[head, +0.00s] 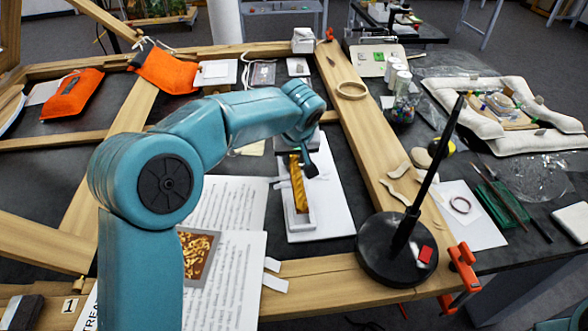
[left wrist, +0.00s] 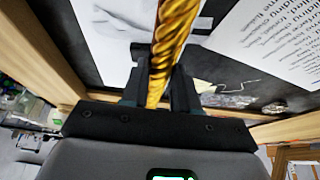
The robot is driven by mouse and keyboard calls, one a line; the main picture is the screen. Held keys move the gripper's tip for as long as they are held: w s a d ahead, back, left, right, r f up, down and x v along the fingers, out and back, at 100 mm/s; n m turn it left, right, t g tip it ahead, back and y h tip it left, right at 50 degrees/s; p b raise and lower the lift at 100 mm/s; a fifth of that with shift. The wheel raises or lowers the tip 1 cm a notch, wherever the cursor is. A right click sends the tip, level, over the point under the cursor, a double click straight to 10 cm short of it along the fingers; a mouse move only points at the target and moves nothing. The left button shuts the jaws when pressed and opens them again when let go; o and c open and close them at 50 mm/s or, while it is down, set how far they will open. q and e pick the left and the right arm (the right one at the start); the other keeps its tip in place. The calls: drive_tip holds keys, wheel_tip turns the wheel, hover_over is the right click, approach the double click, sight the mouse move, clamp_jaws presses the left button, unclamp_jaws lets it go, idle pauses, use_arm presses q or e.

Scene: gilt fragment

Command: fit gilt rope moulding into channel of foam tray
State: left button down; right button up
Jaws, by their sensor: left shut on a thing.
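The gilt rope moulding (head: 298,185) is a twisted gold strip, held roughly lengthwise over the pale foam tray (head: 302,223). Its near end lies between the tray's side walls in the head view, but I cannot tell whether it is seated in the channel or above it. My left gripper (head: 303,168) is shut on the moulding near its far end. In the left wrist view the moulding (left wrist: 173,40) runs up between the two dark fingers (left wrist: 161,88). The gripper and arm hide part of the tray's far end. My right gripper is not in view.
The tray lies on a white sheet (head: 335,205) inside a wooden frame. A black round-based stand (head: 375,255) is at the right, with an orange clamp (head: 462,270) beside it.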

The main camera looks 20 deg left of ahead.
sight(295, 162)
use_arm(q)
wheel_tip(295, 162, down, 4)
drive_tip(key=shift+f, duration=0.1)
drive_tip(key=shift+s, duration=0.1)
drive_tip(key=shift+f+b, duration=0.15)
drive_tip(key=shift+b, duration=0.25)
drive_tip(key=c, duration=0.8)
unclamp_jaws()
drive_tip(key=shift+c, duration=0.2)
drive_tip(key=shift+r+p, duration=0.3)
drive_tip(key=shift+r, duration=0.2)
drive_tip(key=v, duration=1.1)
drive_tip(key=shift+s+d+r, duration=0.15)
drive_tip(key=shift+r, duration=0.05)
